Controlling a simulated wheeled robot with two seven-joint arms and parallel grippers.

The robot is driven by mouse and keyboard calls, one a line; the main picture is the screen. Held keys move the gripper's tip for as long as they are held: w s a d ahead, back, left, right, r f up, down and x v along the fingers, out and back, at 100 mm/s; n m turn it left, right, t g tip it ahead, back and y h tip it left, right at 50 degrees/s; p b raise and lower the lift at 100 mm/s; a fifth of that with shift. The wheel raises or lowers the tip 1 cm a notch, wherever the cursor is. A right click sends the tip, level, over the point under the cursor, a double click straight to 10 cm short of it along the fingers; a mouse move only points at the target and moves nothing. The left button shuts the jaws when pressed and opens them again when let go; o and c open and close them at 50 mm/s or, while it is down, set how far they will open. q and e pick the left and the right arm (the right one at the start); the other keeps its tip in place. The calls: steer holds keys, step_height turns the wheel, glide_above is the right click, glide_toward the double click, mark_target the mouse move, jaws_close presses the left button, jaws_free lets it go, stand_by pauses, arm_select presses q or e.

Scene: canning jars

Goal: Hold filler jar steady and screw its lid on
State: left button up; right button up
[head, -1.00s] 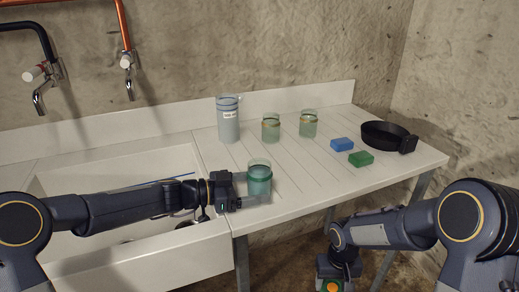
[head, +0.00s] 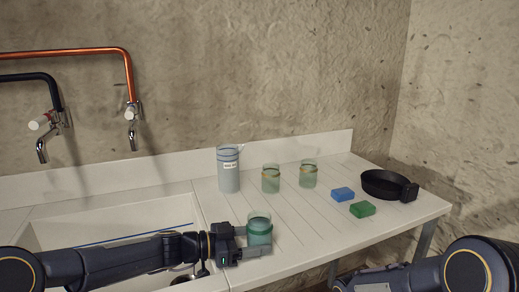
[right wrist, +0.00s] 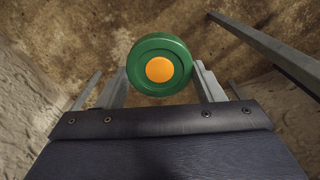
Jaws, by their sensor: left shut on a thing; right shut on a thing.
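The greenish glass jar (head: 260,226) stands open at the front of the white drainboard, next to the sink. My left gripper (head: 255,243) reaches in from the left and is shut on this jar, which looks upright. The jar's far lower side is partly hidden by the fingers. In the right wrist view my right gripper (right wrist: 163,84) is shut on a round green lid (right wrist: 149,46) with an orange centre. The lid is held over the floor, away from the jar. The right gripper is outside the head view.
The sink (head: 130,222) is at left. The drainboard's middle is clear.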

arm_select(q)
steer(key=o, duration=1)
steer(key=shift+a, duration=0.1)
